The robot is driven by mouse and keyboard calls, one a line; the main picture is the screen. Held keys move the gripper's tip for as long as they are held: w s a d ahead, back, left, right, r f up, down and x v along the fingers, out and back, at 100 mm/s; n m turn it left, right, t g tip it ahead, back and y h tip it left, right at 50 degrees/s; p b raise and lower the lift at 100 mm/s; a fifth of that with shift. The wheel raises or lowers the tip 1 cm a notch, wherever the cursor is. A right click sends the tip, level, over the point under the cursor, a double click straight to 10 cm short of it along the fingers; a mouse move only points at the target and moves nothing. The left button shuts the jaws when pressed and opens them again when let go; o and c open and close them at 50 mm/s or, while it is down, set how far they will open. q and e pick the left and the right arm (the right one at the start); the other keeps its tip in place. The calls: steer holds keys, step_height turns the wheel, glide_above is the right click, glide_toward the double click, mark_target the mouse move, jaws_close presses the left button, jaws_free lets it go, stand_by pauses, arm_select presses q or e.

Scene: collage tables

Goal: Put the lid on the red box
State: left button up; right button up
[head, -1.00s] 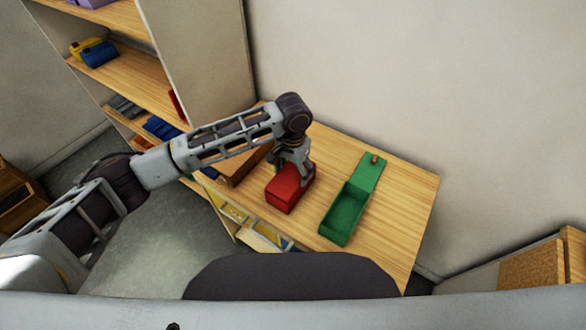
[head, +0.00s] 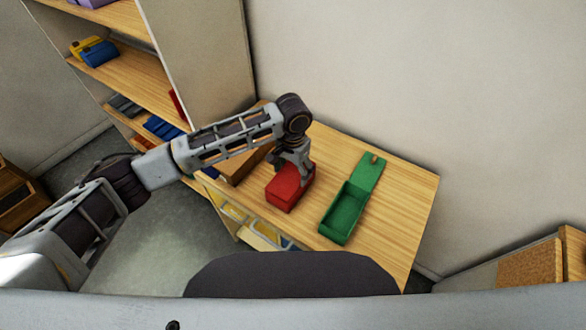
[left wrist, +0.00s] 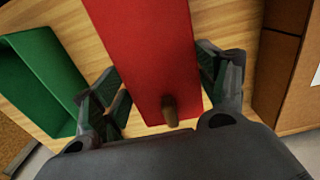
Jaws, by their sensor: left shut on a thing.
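The red box (head: 283,197) stands on the wooden table, and its top looks covered by the red lid (head: 294,178). In the left wrist view the red lid (left wrist: 148,50) runs up the middle, with a small brown knob (left wrist: 170,111) near its close end. My left gripper (head: 291,164) is over the far end of the box, pointing down. In the left wrist view its fingers (left wrist: 163,92) lie on both sides of the red lid, shut on it. Whether the lid is fully seated is hidden. My right gripper is not in view.
An open green box (head: 340,238) with a flat green lid (head: 369,172) at its far end lies right of the red box. A brown wooden box (head: 240,165) stands to the left. A shelf (head: 130,75) rises at the left. The table's right side (head: 405,205) is clear.

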arm_select(q)
steer(key=shift+f+p, duration=0.15)
steer(key=shift+p, duration=0.15)
stand_by(0.5)
steer(key=o, duration=1.1)
steer(key=shift+c, duration=0.2)
steer(key=shift+r+p, duration=2.35)
steer(key=shift+p, duration=0.4)
steer(key=shift+r, duration=1.15)
